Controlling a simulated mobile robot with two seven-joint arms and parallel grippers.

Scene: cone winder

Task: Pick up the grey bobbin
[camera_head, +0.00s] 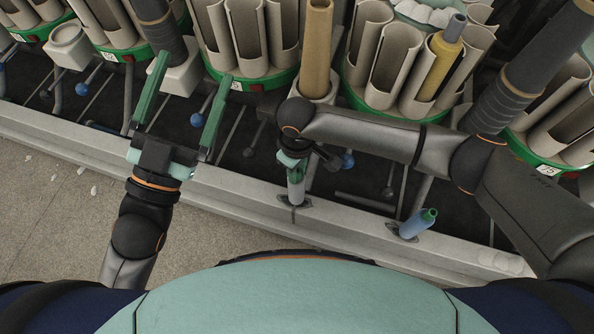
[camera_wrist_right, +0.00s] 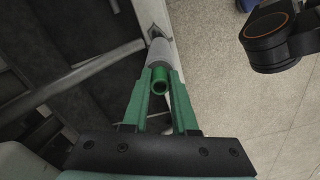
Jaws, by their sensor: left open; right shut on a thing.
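The grey bobbin (camera_head: 297,192) has a green top end and stands at the machine's front rail in the head view. Its lower end is at a bracket on the rail; I cannot tell whether it is clear of it. My right gripper (camera_head: 296,172) is shut on its green end from above. In the right wrist view the grey bobbin (camera_wrist_right: 160,52) sits between the two green fingers of my right gripper (camera_wrist_right: 160,78), its hollow green end towards the camera. My left gripper (camera_head: 194,68) is open and empty over the machine at the left.
A blue bobbin (camera_head: 416,224) with a green end leans at the rail (camera_head: 345,222) to the right. Round magazines (camera_head: 385,95) with grey tubes stand behind, one holding a yellow bobbin (camera_head: 440,62). A tall tan cone (camera_head: 317,45) stands between magazines.

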